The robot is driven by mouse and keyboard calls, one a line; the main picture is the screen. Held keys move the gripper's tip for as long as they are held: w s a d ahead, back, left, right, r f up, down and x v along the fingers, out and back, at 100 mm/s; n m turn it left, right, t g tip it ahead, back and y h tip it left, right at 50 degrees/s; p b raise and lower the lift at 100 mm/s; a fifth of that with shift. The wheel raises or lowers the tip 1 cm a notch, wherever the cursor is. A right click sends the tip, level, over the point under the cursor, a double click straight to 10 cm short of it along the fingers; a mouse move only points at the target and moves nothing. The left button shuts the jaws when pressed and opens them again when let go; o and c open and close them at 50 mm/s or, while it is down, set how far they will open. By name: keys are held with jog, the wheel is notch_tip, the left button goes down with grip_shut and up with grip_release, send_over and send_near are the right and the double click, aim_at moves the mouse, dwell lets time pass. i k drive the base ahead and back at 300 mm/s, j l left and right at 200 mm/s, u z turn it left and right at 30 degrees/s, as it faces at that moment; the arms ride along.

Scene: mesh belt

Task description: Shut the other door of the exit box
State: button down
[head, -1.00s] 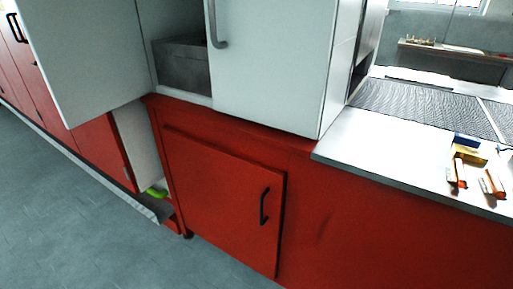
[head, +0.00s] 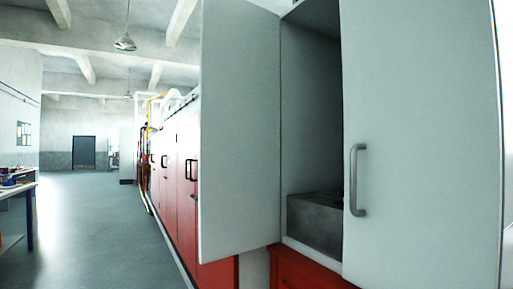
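The exit box (head: 310,130) is a pale grey-white cabinet on a red base at the right in the head view. Its left door (head: 238,130) stands wide open, swung out to the left. Its right door (head: 425,140) is shut and has a grey bar handle (head: 357,180). Through the open side a dark grey block or bin (head: 314,222) shows at the bottom inside. The handle of the open door is not visible. My gripper is not in view.
A row of red cabinets (head: 188,160) with dark handles runs away along the wall behind the open door. Open grey floor (head: 100,225) lies at the left. A table (head: 18,185) with items stands at the far left edge.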

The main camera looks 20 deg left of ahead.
aim_at(239, 142)
jog(key=i+j+u, duration=0.25)
jog(key=i+j, duration=2.25)
